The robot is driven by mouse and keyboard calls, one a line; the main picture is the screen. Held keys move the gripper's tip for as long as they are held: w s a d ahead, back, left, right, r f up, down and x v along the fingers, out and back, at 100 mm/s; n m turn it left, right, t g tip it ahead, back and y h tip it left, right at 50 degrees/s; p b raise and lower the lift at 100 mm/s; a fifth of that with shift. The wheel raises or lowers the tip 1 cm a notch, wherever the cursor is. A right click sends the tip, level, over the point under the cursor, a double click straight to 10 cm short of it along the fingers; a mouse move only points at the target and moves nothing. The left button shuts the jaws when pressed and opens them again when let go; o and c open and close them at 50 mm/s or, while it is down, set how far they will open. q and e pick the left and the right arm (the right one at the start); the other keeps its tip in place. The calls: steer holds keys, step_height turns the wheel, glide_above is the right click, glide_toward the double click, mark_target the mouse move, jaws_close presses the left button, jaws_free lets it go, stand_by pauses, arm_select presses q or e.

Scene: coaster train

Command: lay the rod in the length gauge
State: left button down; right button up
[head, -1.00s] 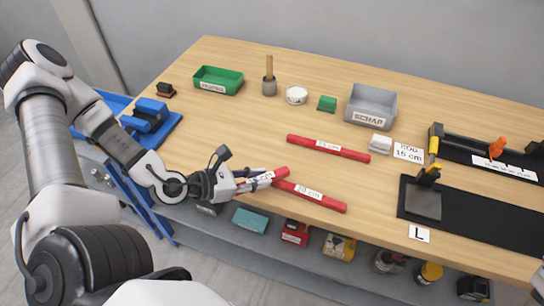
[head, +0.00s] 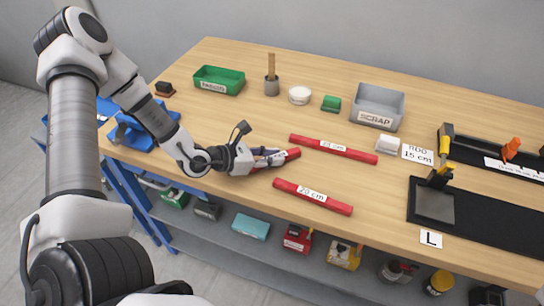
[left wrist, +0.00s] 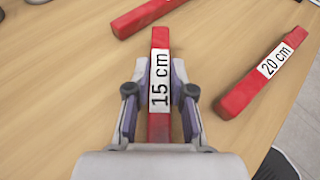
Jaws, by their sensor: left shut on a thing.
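My left gripper (head: 270,157) is shut on a red rod (head: 293,154) whose white label reads 15 cm in the left wrist view (left wrist: 160,82). The rod runs lengthwise between the fingers (left wrist: 160,100), its far end sticking out past them. How high it is above the table is hard to tell. Two black fixtures are at the right: a front one (head: 485,222) with a yellow-topped stop and an L card (head: 431,239), and a back one (head: 468,150) with a white strip and an orange handle (head: 511,148). Which is the length gauge is unclear. My right gripper is not seen.
A red 20 cm rod (head: 335,204) lies in front of the held rod. Another red rod (head: 360,155) lies behind it. A card reading 15 cm (head: 418,154), a grey scrap bin (head: 375,105) and a green bin (head: 218,79) stand farther back.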

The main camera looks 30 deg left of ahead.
arm_select(q)
steer(key=c, duration=1)
jaws_free()
steer(key=shift+f, duration=0.15)
